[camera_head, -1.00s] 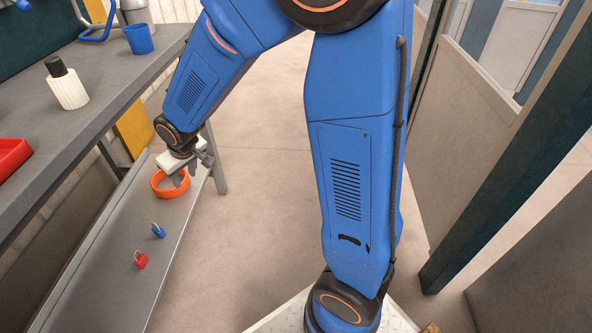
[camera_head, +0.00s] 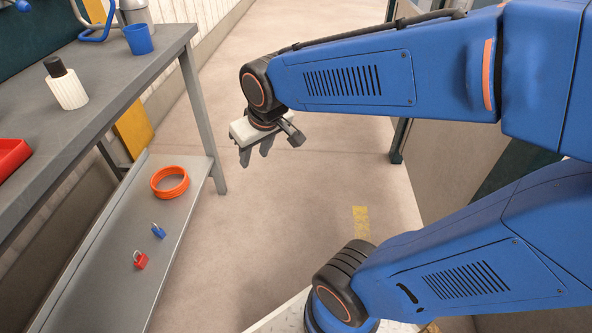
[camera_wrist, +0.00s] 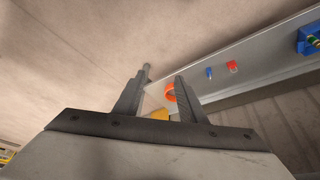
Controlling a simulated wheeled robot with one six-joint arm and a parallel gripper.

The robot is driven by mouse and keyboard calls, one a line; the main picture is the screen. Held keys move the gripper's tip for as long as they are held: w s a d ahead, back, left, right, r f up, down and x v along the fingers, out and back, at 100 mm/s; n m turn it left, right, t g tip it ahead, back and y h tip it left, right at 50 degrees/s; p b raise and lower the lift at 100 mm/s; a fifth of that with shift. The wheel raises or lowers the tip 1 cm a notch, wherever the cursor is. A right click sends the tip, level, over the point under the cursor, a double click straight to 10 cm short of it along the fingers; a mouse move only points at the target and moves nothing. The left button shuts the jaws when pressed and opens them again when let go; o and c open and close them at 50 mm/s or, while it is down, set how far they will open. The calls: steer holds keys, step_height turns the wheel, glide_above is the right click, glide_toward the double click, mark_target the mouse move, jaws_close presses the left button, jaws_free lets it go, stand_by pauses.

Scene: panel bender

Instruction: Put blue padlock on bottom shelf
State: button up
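The blue padlock (camera_head: 158,231) lies on the bottom shelf (camera_head: 112,281) of the grey bench, between an orange ring-shaped thing and a red padlock (camera_head: 140,260). In the wrist view the blue padlock (camera_wrist: 209,72) is small and far off, with the red one beside it. My gripper (camera_head: 255,157) hangs over the open floor, to the right of the bench and clear of the shelf. Its two fingers (camera_wrist: 157,97) are apart with nothing between them.
The orange ring-shaped thing (camera_head: 170,182) lies at the shelf's far end. The bench top (camera_head: 95,98) above holds a white bottle (camera_head: 66,88), a blue cup (camera_head: 139,39) and a red bin (camera_head: 12,157). The floor (camera_head: 300,190) right of the bench is clear.

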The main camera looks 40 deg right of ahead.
steer(key=s+d+r+m, duration=0.1)
steer(key=s+d, duration=0.2)
steer(key=s, duration=0.9)
steer(key=shift+d+r, duration=0.25)
steer(key=shift+d, duration=0.15)
stand_by(0.6)
